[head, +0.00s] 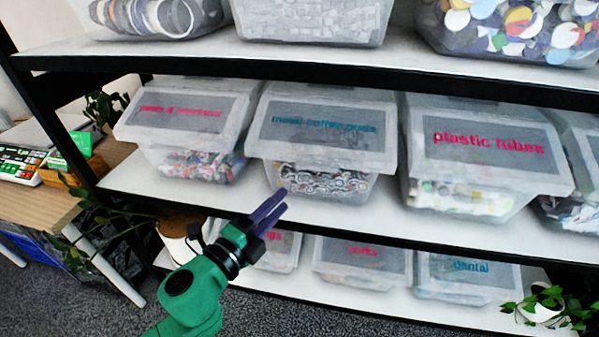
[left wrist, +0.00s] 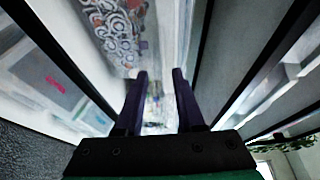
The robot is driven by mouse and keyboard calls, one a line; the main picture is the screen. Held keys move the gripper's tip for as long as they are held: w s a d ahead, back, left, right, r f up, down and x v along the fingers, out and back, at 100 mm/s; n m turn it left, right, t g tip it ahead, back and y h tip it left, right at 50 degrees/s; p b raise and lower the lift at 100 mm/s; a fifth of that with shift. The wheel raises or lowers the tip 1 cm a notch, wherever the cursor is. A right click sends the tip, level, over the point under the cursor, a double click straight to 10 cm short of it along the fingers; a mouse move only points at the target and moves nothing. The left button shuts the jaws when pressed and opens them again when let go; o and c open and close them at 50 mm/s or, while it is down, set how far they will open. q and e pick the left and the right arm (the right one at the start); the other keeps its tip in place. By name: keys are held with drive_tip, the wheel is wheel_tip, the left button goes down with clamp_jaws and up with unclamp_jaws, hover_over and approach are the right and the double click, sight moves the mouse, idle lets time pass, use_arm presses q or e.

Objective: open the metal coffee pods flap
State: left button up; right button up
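The metal coffee pods bin (head: 318,183) stands on the middle shelf, between two similar bins. It is clear plastic with many small round pods inside. Its flap (head: 325,122), a grey panel with blue lettering in the sloping lid, looks closed. My left gripper (head: 270,208) is in front of the shelf edge, below and left of this bin, and apart from the flap. Its two purple fingers are parallel with a gap between them and nothing held, as the left wrist view (left wrist: 160,85) shows. Round pods behind clear plastic (left wrist: 118,35) appear there too. My right gripper is out of view.
The pens and markers bin (head: 190,140) is to the left, the plastic tubes bin (head: 485,150) to the right. The upper shelf edge (head: 300,68) runs above the lids. More bins (head: 365,262) stand on the lower shelf. A potted plant (head: 178,240) is left of my gripper.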

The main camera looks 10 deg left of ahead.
use_arm(q)
drive_tip(key=p+x, duration=0.3)
drive_tip(key=x, duration=0.9)
drive_tip(key=shift+d+r, duration=0.15)
drive_tip(key=shift+r, duration=0.05)
drive_tip(key=shift+s, duration=0.15)
clamp_jaws()
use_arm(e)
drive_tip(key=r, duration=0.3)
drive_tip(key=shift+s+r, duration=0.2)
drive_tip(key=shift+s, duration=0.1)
use_arm(q)
drive_tip(key=shift+f, duration=0.1)
